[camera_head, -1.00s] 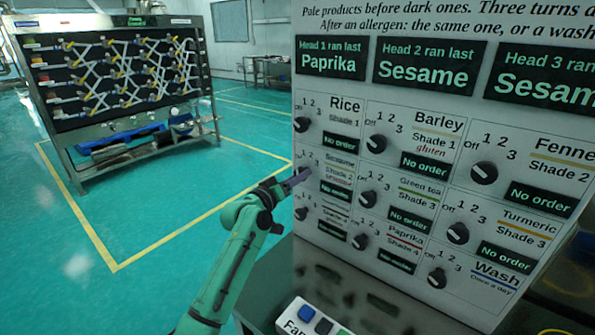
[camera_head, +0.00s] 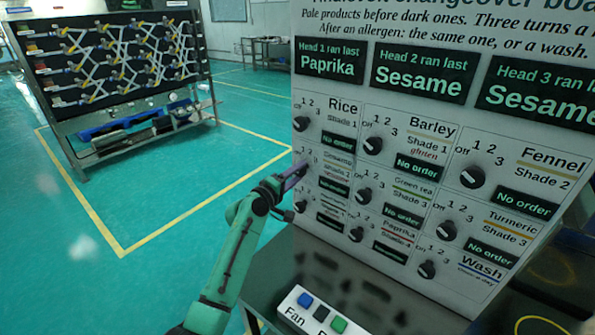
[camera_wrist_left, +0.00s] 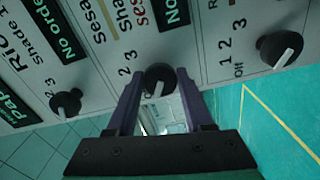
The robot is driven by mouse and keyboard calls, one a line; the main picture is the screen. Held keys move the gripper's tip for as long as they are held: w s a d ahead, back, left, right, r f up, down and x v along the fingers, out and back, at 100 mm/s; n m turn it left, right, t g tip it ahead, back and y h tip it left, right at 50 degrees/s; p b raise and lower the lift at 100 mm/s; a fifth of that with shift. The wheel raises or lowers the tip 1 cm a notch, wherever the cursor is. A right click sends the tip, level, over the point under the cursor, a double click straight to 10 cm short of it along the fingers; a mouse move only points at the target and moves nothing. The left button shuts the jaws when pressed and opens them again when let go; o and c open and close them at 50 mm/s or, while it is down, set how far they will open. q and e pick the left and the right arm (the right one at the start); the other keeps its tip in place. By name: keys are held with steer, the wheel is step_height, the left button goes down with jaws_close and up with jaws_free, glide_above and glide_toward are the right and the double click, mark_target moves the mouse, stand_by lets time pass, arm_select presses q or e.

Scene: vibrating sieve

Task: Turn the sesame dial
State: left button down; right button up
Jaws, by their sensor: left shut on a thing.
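The sesame dial (camera_wrist_left: 158,78) is a round black knob with a white pointer mark, on the white changeover board (camera_head: 312,225). In the left wrist view it sits between the two purple fingers of my left gripper (camera_wrist_left: 157,100), which is shut on it. The pointer mark faces down toward the gripper in that view. In the head view my left gripper (camera_head: 296,174) reaches the Sesame row at the board's left edge and hides the dial. The sesame display (camera_head: 334,187) is dark and too blurred to read. My right gripper is not in view.
The rice dial (camera_head: 301,124) is above, the green tea dial (camera_head: 364,195) to the right, and another dial (camera_head: 301,206) just below. A button box (camera_head: 312,318) stands on the dark table in front. Open green floor lies left; a machine rack (camera_head: 115,70) stands behind.

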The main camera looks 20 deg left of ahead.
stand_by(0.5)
arm_select(q)
steer(key=shift+c, duration=1.5)
jaws_free()
steer(key=shift+a, duration=0.1)
steer(key=shift+s, duration=0.1)
steer(key=b+v, duration=0.2)
steer(key=v, duration=1.2)
steer(key=shift+s, duration=0.2)
steer(key=shift+f, duration=0.1)
